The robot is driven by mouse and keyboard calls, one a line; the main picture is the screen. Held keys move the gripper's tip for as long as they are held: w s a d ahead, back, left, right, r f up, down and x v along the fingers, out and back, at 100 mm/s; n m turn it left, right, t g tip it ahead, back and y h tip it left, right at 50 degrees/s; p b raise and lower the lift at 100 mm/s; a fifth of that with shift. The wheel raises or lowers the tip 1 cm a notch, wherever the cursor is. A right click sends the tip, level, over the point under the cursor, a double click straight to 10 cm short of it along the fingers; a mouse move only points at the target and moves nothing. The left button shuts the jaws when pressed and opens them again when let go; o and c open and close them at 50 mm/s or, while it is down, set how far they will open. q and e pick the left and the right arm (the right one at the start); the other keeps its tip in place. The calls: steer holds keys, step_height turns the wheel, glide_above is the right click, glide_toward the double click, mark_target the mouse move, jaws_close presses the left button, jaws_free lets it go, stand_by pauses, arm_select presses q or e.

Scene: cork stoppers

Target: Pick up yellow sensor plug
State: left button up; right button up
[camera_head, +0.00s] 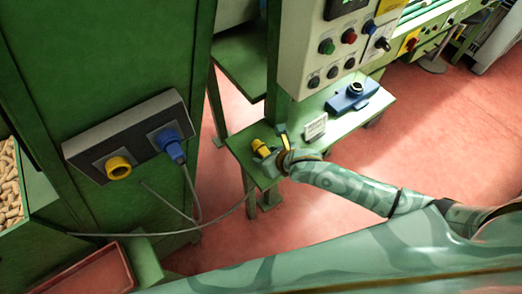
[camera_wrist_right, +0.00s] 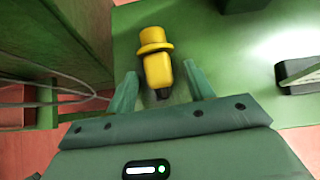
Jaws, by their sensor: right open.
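The yellow sensor plug (camera_head: 261,148) lies on the green shelf (camera_head: 238,144), near its left end. In the right wrist view the yellow sensor plug (camera_wrist_right: 157,62) lies between the two fingers, its wide collar beyond the fingertips and its dark end toward the palm. My right gripper (camera_head: 272,143) is at the plug; it also shows in the wrist view (camera_wrist_right: 160,78), open, with a gap on each side of the plug. Whether the fingers are at the plug's height is hard to tell. My left gripper is not in view.
A grey socket panel (camera_head: 92,147) holds a yellow socket (camera_head: 118,167) and a blue plug (camera_head: 172,148) with a cable. A small white sign (camera_head: 316,127) and a blue device (camera_head: 352,96) stand on the shelf. A control box (camera_head: 330,50) hangs above it.

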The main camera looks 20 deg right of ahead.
steer(key=shift+s+r, duration=0.1)
steer(key=shift+c, duration=0.6)
steer(key=c, duration=1)
steer(key=shift+r, duration=0.1)
